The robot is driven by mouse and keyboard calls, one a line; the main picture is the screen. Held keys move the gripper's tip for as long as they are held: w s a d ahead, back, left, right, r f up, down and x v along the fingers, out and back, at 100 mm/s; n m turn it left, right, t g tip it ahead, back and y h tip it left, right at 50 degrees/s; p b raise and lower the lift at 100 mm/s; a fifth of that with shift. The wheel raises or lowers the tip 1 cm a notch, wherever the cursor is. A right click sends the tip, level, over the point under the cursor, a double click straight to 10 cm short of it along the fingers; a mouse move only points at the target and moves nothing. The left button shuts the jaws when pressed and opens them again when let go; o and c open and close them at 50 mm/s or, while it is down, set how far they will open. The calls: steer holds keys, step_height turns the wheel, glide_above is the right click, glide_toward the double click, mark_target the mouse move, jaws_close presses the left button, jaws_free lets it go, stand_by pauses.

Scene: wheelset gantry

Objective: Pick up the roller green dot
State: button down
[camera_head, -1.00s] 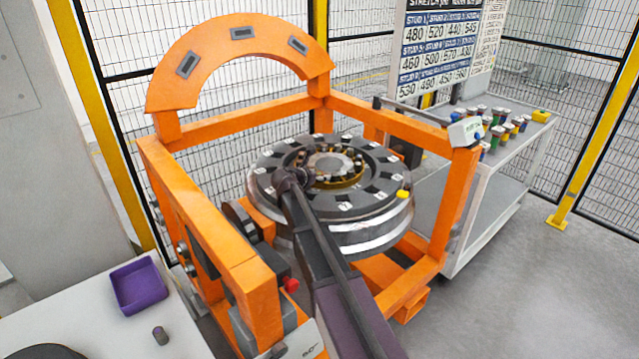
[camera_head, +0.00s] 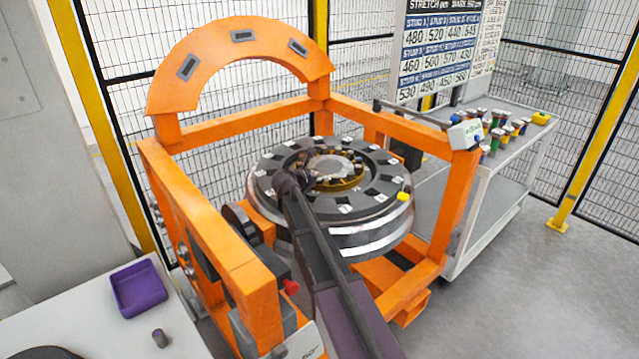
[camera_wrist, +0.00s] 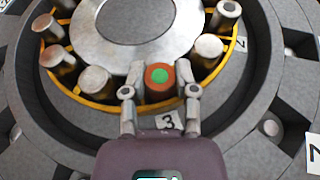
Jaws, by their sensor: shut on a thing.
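The roller with the green dot (camera_wrist: 159,76) shows in the wrist view, with a reddish-brown end around the dot. It is in the ring of rollers around the wheelset's hub, in the yellow cage. My gripper (camera_wrist: 160,90) is shut on this roller, one finger on each side of it. In the head view my gripper (camera_head: 306,168) is over the near-left part of the hub ring, and the roller in it is too small to make out.
Other rollers (camera_wrist: 207,50) stand close on both sides in the yellow cage (camera_wrist: 232,95). The wheelset (camera_head: 375,215) sits inside an orange gantry frame (camera_head: 205,235). A purple tray (camera_head: 138,288) is on the left table. A cart (camera_head: 500,180) with several coloured parts stands at right.

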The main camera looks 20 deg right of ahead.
steer(key=shift+r, duration=0.1)
step_height(320, 180, up, 10)
steer(key=p, duration=1)
steer(key=shift+s, duration=0.15)
stand_by(2.1)
